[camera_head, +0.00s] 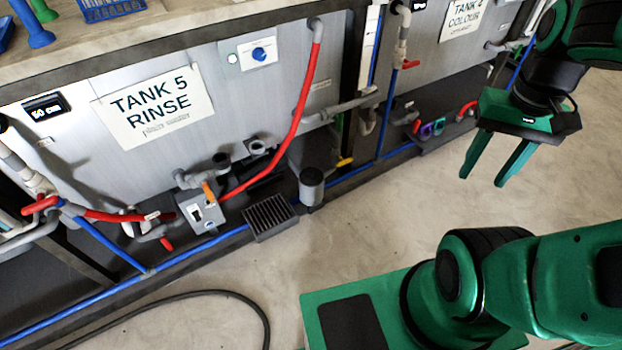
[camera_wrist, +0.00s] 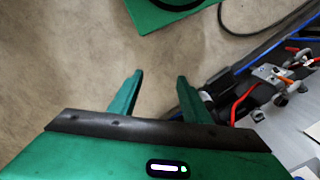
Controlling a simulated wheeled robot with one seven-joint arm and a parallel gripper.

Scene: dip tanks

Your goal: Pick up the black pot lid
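I cannot make out a black pot lid in either view. My gripper (camera_head: 482,181) is at the upper right in the head view, held above the pale floor with its green fingers pointing down. The fingers are apart with nothing between them. In the wrist view my gripper (camera_wrist: 160,76) also shows two spread, empty fingers over bare floor.
A tank front with a "TANK 5 RINSE" sign (camera_head: 152,107) stands at the left, with red and blue pipes. A dark grate (camera_head: 270,216) and a grey cylinder (camera_head: 311,187) sit at its base. A black hose (camera_head: 225,292) lies on the floor. The floor's middle is clear.

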